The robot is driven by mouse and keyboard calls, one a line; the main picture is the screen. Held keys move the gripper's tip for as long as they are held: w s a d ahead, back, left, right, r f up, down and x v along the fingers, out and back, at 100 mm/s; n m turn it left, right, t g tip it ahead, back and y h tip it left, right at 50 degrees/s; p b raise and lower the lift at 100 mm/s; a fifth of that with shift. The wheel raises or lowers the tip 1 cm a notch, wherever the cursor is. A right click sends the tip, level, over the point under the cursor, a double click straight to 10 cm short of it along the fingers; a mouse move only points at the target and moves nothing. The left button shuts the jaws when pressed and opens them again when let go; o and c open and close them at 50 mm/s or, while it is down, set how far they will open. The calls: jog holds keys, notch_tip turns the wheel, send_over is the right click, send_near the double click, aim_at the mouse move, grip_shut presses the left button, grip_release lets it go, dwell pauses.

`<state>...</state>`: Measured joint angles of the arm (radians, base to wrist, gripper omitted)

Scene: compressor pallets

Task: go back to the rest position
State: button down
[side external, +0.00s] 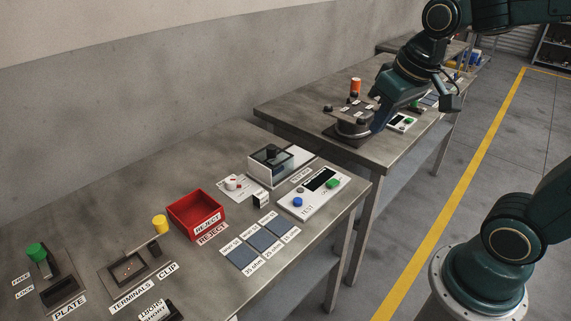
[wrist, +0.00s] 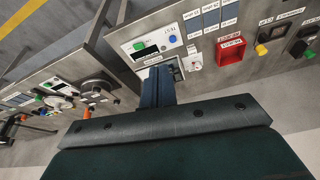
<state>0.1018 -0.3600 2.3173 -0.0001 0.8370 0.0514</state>
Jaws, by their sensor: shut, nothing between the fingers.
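My gripper (side external: 377,122) hangs from my arm at the upper right of the side external view, its blue fingers pointing down and to the left. In that picture it overlaps the far bench (side external: 290,105), beside a dark round fixture (side external: 352,128). Its height above the bench is hard to tell. In the wrist view my gripper (wrist: 157,72) is shut, with its fingers together and nothing seen between them. There the fingers cover part of the area beside the white test box (wrist: 155,44). No contact with anything is visible.
The near bench (side external: 130,210) carries a red reject bin (side external: 195,214), a clear-covered box (side external: 272,165), the test box (side external: 313,192), blue-grey pads (side external: 249,247), a yellow knob (side external: 159,224) and a green knob (side external: 36,252). An orange cylinder (side external: 355,86) stands on the far bench. Open floor (side external: 415,225) lies right.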

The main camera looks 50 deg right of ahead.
jog(key=s+a+r+n+t, duration=0.1)
jog(key=s+a, duration=0.1)
jog(key=s, duration=0.6)
jog(key=shift+s+a+n+t, duration=0.3)
jog(key=shift+s+a+n, duration=0.05)
jog(key=shift+s+n, duration=0.05)
